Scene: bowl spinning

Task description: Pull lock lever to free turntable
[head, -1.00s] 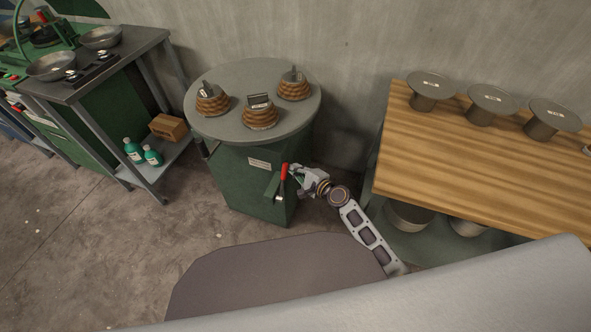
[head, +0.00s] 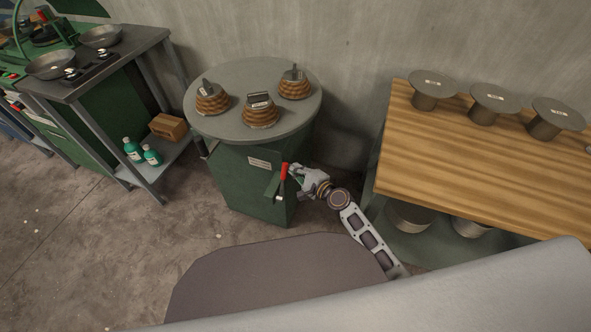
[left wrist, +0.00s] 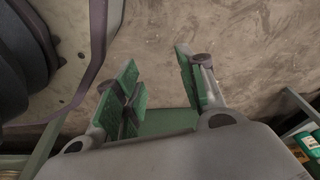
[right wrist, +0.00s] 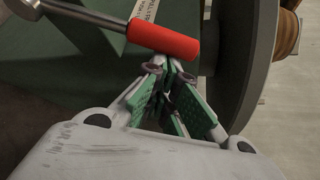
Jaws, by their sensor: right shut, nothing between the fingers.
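The lock lever (head: 283,177) has a red handle and a grey rod, and sits on the front of the green turntable cabinet (head: 243,187). The round grey turntable (head: 225,130) on top carries several ribbed brown pieces. My right gripper (head: 296,170) is just right of the red handle. In the right wrist view the red handle (right wrist: 165,39) lies across the tips of my right gripper (right wrist: 168,68). The fingers are shut with nothing between them; whether they touch the handle I cannot tell. My left gripper (left wrist: 160,82) is open and empty above the floor in the left wrist view.
A wooden bench (head: 460,158) with grey pedestal stands is at the right. A metal workbench (head: 110,62) with pans and a lower shelf holding green bottles (head: 134,149) is at the left. Bare floor lies in front of the cabinet.

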